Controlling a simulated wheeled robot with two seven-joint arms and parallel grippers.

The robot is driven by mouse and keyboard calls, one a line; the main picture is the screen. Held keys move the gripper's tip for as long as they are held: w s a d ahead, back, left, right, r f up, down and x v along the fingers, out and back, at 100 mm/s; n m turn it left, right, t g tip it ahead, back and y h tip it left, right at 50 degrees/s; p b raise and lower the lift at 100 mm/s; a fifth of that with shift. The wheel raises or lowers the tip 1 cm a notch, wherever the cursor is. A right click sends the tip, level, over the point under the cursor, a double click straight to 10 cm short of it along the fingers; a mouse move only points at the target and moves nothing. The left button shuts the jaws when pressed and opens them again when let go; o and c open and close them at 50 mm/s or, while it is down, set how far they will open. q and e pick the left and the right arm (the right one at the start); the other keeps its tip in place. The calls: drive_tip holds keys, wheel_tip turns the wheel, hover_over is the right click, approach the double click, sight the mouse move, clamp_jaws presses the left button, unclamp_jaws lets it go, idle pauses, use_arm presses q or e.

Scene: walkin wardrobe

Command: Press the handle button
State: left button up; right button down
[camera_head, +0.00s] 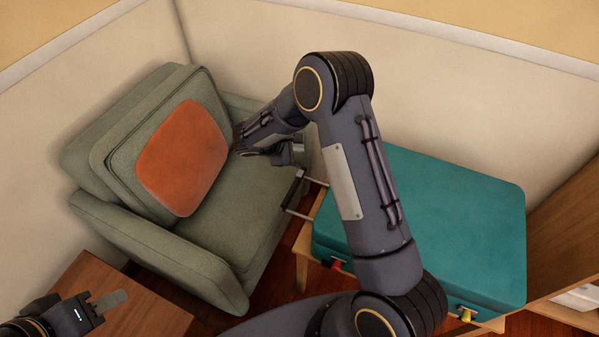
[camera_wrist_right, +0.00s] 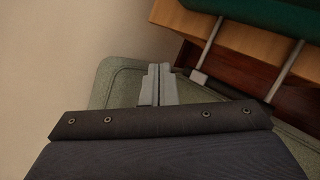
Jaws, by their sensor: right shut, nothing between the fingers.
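A teal suitcase (camera_head: 440,210) lies flat on a wooden bench. Its pull handle sticks out to the left on two metal rods, ending in a dark grip (camera_head: 296,186). In the right wrist view the rods (camera_wrist_right: 207,45) run to the grip, which is partly hidden behind my gripper's body; a small grey piece (camera_wrist_right: 198,76) shows on it. My right gripper (camera_head: 290,151) is shut and empty, just beyond the grip over the armchair seat. Its closed fingers (camera_wrist_right: 158,84) are beside the grip, apart from it. My left gripper (camera_head: 108,302) is at the lower left; its finger opening is unclear.
A green armchair (camera_head: 190,250) with an orange cushion (camera_head: 183,158) stands left of the suitcase. A wooden table (camera_head: 140,300) is at the lower left. Pale walls close off the back. A wooden shelf unit (camera_head: 570,240) is at the right.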

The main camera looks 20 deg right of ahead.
drive_tip(key=b, duration=0.5)
hover_over(297, 175)
wheel_tip(297, 175, down, 7)
drive_tip(key=shift+w+f, duration=0.1)
drive_tip(key=shift+f, duration=0.1)
drive_tip(key=shift+f+b, duration=0.4)
drive_tip(key=shift+f, duration=0.25)
idle(1.1)
drive_tip(key=shift+f+b, duration=0.4)
drive_tip(key=shift+b, duration=0.15)
drive_tip(key=shift+f+b, duration=0.45)
drive_tip(key=shift+b, duration=0.05)
idle(0.4)
drive_tip(key=shift+r, duration=0.1)
drive_tip(key=shift+r+p, duration=0.5)
drive_tip(key=shift+r, duration=0.25)
